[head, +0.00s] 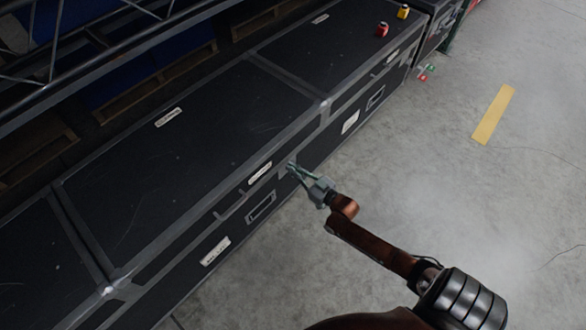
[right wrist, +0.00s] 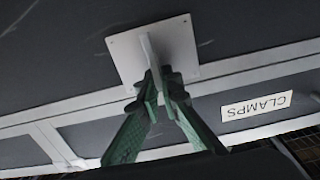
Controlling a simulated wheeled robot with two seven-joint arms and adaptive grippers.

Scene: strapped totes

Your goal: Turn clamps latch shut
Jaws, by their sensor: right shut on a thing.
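The latch is a pale square plate (right wrist: 182,45) with a thin upright handle (right wrist: 147,48) in the right wrist view. The plate sits on the dark case front, across the metal edge strip. My right gripper (right wrist: 163,85) has its green fingertips closed on the handle from both sides. In the head view my right gripper (head: 292,167) reaches the front of the middle black case (head: 190,150), and the latch is too small to make out. A white label reading CLAMPS (right wrist: 255,106) appears upside down beside the latch. My left gripper is not in view.
More black cases stand in the same row, one with a red object (head: 382,30) and a yellow object (head: 403,12) on top. A shelving rack (head: 110,35) runs behind.

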